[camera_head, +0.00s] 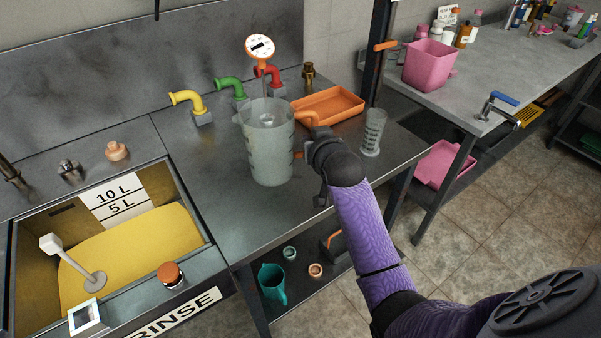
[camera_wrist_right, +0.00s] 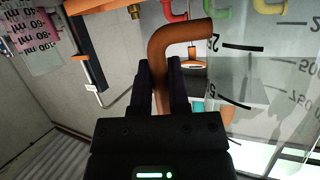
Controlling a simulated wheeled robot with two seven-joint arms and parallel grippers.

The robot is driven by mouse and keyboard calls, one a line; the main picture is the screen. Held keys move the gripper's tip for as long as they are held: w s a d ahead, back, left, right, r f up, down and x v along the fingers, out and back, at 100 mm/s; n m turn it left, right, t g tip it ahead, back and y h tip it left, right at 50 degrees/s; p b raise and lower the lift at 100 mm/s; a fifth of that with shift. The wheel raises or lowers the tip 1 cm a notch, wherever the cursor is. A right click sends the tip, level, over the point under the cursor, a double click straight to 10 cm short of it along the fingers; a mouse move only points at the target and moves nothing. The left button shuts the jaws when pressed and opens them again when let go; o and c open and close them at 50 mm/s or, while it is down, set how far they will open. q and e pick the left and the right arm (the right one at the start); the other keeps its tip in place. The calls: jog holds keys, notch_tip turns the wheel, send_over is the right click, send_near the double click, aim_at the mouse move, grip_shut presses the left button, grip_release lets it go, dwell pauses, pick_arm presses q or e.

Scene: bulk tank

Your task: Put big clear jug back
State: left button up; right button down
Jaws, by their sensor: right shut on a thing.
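The big clear jug (camera_head: 265,148) is upright at the steel counter (camera_head: 215,225), in front of the green and red taps. I cannot tell whether its base touches the counter. Its graduated wall (camera_wrist_right: 265,85) and orange handle (camera_wrist_right: 178,42) show in the right wrist view. My right gripper (camera_head: 315,160) is at the right side of the jug. In the wrist view its fingers (camera_wrist_right: 162,85) are shut on the handle, near its upper bend. The dark gripper hides part of the handle in the head view. My left gripper is not in view.
A small graduated beaker (camera_head: 373,133) stands right of the jug. An orange tray (camera_head: 330,106) lies behind it. Yellow (camera_head: 187,98), green (camera_head: 230,86) and red (camera_head: 268,74) taps line the back. A tank of yellow liquid (camera_head: 140,250) is left. The counter's front is clear.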

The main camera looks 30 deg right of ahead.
notch_tip(320, 180, down, 5)
jog(key=shift+r+b, duration=0.2)
jog(key=shift+b, duration=0.6)
jog(key=shift+f, duration=0.35)
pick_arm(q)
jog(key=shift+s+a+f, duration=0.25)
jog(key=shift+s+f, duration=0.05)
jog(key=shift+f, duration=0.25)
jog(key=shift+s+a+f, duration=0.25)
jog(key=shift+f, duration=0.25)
pick_arm(e)
jog(key=shift+r, duration=0.15)
jog(key=c, duration=0.6)
grip_release()
